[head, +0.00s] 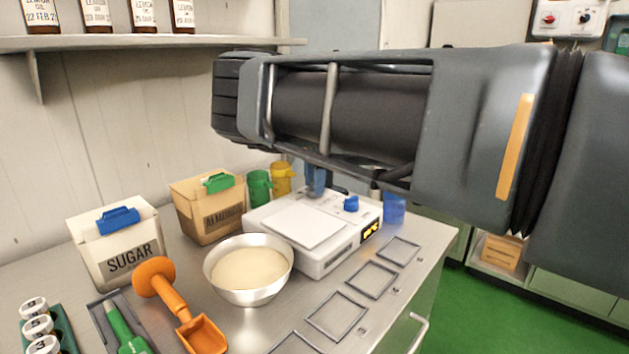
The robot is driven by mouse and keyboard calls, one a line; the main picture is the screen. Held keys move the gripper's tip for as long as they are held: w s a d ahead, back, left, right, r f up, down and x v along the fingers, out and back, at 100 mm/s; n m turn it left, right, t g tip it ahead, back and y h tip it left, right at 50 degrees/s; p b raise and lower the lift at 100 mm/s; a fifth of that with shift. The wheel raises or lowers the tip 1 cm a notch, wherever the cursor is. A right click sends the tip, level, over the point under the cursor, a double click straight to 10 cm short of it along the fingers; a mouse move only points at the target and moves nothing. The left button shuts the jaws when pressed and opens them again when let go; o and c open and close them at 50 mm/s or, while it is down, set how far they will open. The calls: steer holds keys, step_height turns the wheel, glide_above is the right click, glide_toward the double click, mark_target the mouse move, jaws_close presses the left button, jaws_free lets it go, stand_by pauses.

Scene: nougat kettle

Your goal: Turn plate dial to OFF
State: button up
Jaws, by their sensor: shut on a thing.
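A white bench device (338,256) with a pale square plate (305,226) on top and a lit yellow display (371,232) stands on the steel bench. A small blue knob (351,204) sits on its top, near the back right. I cannot read its setting. My arm crosses the upper right of the head view. My gripper (317,180) shows only as a small blue-grey part below the arm, at the far side of the device. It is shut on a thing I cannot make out. Whether it touches the knob is unclear.
A metal bowl of cream-coloured stuff (248,272) stands close left of the device. An orange scoop (203,334), a sugar box (120,247) and an almond box (208,212) are further left. Square frames (337,315) lie along the bench's right edge. A wall control box (568,18) hangs top right.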

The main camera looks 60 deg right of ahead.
steer(key=shift+r+n+p, duration=0.1)
steer(key=shift+n+p, duration=0.2)
steer(key=shift+p, duration=0.4)
steer(key=shift+c, duration=0.3)
steer(key=shift+s+r+n+p, duration=0.1)
steer(key=shift+n+p, duration=0.3)
steer(key=shift+p, duration=0.5)
steer(key=shift+n+p, duration=0.6)
steer(key=shift+p, duration=0.3)
steer(key=n+p, duration=0.4)
steer(key=n, duration=0.1)
steer(key=n+p, duration=0.1)
steer(key=n, duration=0.3)
steer(key=shift+f, duration=0.2)
steer(key=n, duration=0.6)
steer(key=shift+r+n, duration=0.1)
steer(key=shift+n, duration=0.2)
steer(key=shift+w, duration=0.2)
steer(key=o, duration=1.1)
steer(key=shift+c, duration=0.2)
